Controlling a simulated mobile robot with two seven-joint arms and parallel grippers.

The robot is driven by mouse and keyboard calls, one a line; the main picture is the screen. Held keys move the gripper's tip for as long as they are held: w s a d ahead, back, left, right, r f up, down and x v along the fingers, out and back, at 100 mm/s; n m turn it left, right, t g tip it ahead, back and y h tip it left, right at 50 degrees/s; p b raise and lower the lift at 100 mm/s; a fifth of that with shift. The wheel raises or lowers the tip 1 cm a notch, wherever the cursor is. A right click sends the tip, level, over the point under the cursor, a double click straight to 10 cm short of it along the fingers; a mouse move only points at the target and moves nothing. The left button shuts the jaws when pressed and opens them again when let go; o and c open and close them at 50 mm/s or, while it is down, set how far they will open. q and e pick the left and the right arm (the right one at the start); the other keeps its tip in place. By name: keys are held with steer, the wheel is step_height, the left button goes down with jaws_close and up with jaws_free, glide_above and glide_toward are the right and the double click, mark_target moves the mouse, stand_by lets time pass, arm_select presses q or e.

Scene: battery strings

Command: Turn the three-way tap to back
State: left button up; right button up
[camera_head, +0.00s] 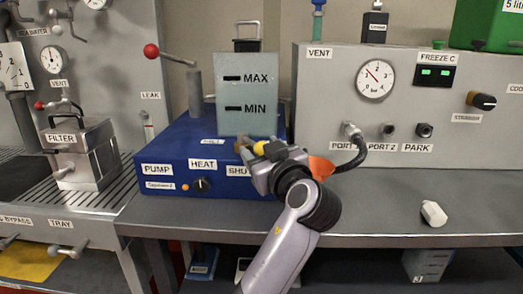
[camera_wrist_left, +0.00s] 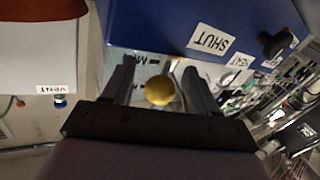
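A round yellow knob (camera_wrist_left: 159,90), which appears to be the three-way tap's handle, shows between my left gripper's fingers in the left wrist view. In the head view a yellow bit (camera_head: 259,148) shows at the front of the blue unit (camera_head: 160,168), below the MIN/MAX tank (camera_head: 247,92). My left gripper (camera_wrist_left: 160,88) is open around the knob, with gaps on both sides. In the head view the left gripper (camera_head: 252,149) covers most of the tap and part of the SHUT label (camera_head: 239,171). The tap's direction cannot be told. My right gripper is out of view.
An orange piece (camera_head: 321,167) and a black hose (camera_head: 352,160) to a port lie close right of my gripper. A red-knobbed lever (camera_head: 151,51) stands at the unit's back left. A white bottle (camera_head: 433,213) lies on the bench (camera_head: 380,212), which is otherwise mostly clear at right.

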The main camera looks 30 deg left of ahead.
arm_select(q)
steer(key=shift+a+r, duration=0.1)
steer(key=shift+r, duration=0.15)
step_height(320, 180, up, 20)
steer(key=p, duration=0.2)
steer(key=shift+f, duration=0.2)
